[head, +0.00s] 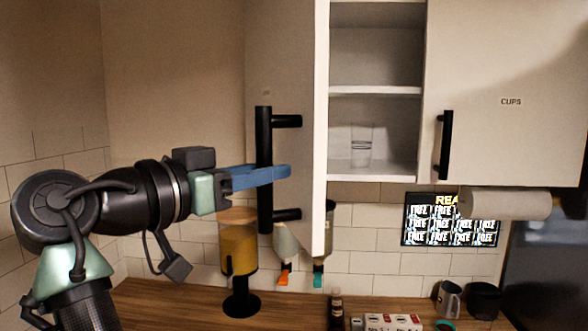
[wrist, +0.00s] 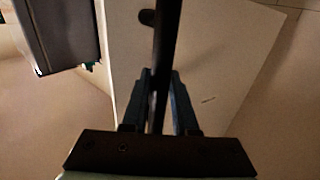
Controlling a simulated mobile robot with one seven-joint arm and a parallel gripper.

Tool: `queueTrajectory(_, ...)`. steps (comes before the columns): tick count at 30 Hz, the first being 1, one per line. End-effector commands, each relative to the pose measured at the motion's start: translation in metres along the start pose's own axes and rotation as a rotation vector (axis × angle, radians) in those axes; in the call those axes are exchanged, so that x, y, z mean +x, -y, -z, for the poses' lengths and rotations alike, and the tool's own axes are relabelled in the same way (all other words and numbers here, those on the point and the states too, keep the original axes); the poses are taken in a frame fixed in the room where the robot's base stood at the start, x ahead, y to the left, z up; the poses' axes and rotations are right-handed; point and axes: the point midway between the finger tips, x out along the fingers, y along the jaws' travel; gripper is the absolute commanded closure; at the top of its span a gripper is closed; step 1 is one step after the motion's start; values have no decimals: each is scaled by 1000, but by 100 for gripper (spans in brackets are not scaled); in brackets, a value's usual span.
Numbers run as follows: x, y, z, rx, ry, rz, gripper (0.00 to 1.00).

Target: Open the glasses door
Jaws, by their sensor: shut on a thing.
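The glasses door (head: 285,80) is a white cabinet door standing swung open at the left of the cabinet. Its black bar handle (head: 264,140) is upright on the door's face. My gripper (head: 280,174) reaches in from the left, with its blue fingers shut around the handle. In the wrist view the handle (wrist: 163,60) runs between the two fingers, and the pale door (wrist: 225,60) lies behind it. Inside the open cabinet, a clear glass (head: 361,148) stands on the lower shelf. The door hides the left part of the inside.
A closed door labelled CUPS (head: 500,120) with a black handle is at the right. A paper roll (head: 508,204) and a screen (head: 452,219) are below it. A yellow-filled dispenser (head: 239,250) stands on the wooden counter (head: 190,305) below my gripper.

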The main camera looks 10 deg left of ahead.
Motion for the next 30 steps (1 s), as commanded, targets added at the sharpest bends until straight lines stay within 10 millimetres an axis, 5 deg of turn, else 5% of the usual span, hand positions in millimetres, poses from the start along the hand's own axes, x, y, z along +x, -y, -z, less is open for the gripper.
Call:
queueTrajectory(13,-58,54,2,0,-2,-126,100)
queueTrajectory(30,-72,72,2,2,-5,-123,100)
